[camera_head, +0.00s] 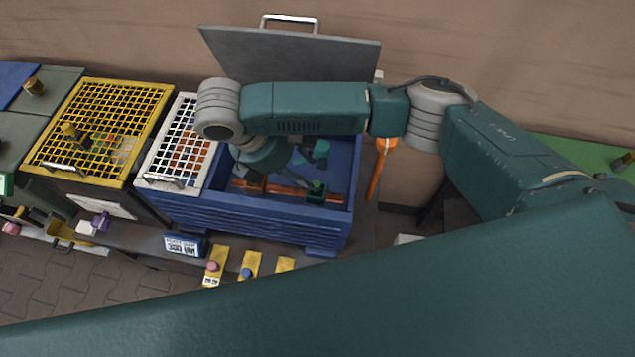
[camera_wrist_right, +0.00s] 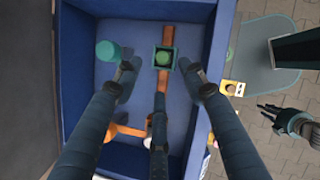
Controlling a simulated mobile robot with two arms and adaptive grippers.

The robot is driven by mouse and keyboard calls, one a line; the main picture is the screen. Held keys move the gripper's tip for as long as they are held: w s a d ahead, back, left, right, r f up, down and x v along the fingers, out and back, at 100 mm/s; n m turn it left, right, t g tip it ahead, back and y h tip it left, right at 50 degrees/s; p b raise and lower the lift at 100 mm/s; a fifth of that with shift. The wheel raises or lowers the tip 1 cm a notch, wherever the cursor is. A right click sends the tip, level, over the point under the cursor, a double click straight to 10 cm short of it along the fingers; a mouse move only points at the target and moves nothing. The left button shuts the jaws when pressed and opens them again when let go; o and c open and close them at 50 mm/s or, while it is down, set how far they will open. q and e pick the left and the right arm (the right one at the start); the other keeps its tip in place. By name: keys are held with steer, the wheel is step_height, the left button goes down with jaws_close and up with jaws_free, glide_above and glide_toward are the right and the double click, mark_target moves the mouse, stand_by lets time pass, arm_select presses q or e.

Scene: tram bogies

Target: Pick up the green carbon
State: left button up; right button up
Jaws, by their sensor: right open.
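A small dark green square piece with a bright green round centre, which looks like the green carbon (camera_wrist_right: 163,58), lies in the blue crate (camera_head: 245,222). It also shows in the head view (camera_head: 316,190), by the orange-brown bar. My right gripper (camera_head: 290,176) reaches down into the crate. In the right wrist view its fingers (camera_wrist_right: 160,74) are spread and empty, with the green piece between and just beyond the tips. What looks like my left gripper (camera_wrist_right: 276,113) shows outside the crate at the right of the wrist view; its jaws are too small to read.
A teal cylinder (camera_wrist_right: 108,50) lies in the crate left of the green piece. The crate's grey lid (camera_head: 290,57) stands raised behind. White (camera_head: 163,163) and yellow (camera_head: 85,150) grids lie to the left. Yellow blocks (camera_head: 216,262) sit in front of the crate.

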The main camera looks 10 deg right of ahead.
mark_target(317, 183)
steer(key=x, duration=0.2)
steer(key=shift+s+d+f, duration=0.15)
steer(key=shift+s+f, duration=0.1)
steer(key=shift+f, duration=0.05)
steer(key=shift+d+f, duration=0.15)
steer(key=shift+f, duration=0.2)
steer(key=p+x, duration=0.1)
steer(key=x, duration=0.2)
steer(key=shift+w+d+f, duration=0.1)
steer(key=shift+d+f, duration=0.25)
steer(key=shift+f, duration=0.3)
arm_select(q)
steer(key=shift+s+a+r, duration=0.15)
steer(key=shift+s+r, duration=0.1)
steer(key=shift+s, duration=0.35)
steer(key=shift+s+a+r, duration=0.1)
steer(key=shift+s+r, duration=0.15)
steer(key=shift+s, duration=0.35)
arm_select(e)
jaws_close()
